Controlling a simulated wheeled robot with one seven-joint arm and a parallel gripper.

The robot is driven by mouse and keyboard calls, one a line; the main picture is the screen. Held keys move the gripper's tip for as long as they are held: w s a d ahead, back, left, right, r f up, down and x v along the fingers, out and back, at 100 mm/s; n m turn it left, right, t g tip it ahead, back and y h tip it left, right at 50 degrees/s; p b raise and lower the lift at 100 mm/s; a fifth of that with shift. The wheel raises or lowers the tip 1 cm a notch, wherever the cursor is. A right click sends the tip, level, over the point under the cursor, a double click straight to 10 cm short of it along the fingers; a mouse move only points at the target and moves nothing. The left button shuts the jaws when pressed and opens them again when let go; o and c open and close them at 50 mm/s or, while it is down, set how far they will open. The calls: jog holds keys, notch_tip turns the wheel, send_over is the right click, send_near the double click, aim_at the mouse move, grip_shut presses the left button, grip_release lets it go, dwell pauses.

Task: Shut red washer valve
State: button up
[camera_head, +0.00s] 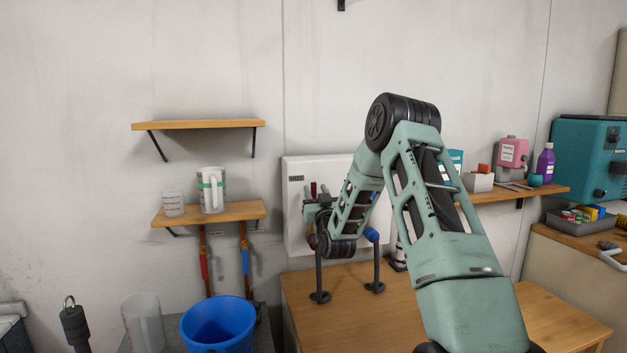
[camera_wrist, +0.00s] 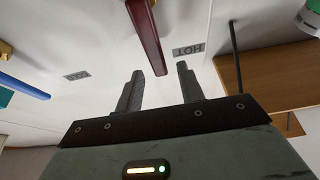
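A red lever handle (camera_wrist: 147,35) shows large at the top of the wrist view, slanting down from the upper edge. Its lower end lies in line with the gap between my fingertips. A blue lever handle (camera_wrist: 22,85) is at the left edge, apart from the fingers. My gripper (camera_wrist: 160,69) is open, with its two grey fingers spread and nothing visibly held. I cannot tell whether a finger touches the red handle. In the head view my gripper (camera_head: 318,205) is in front of the white valve panel (camera_head: 298,225), and my arm hides much of it.
An upside-down HOT label (camera_wrist: 187,51) shows on the panel. Two dark posts stand on the wooden counter (camera_head: 400,305) below. A wooden shelf (camera_head: 235,211) with a jug (camera_head: 211,190) is to the left. A blue bucket (camera_head: 217,327) stands lower left.

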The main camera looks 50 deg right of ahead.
aim_at(315, 187)
jog(key=shift+p+x, duration=0.4)
jog(key=shift+x, duration=1.2)
grip_shut()
jog(key=shift+f, duration=0.1)
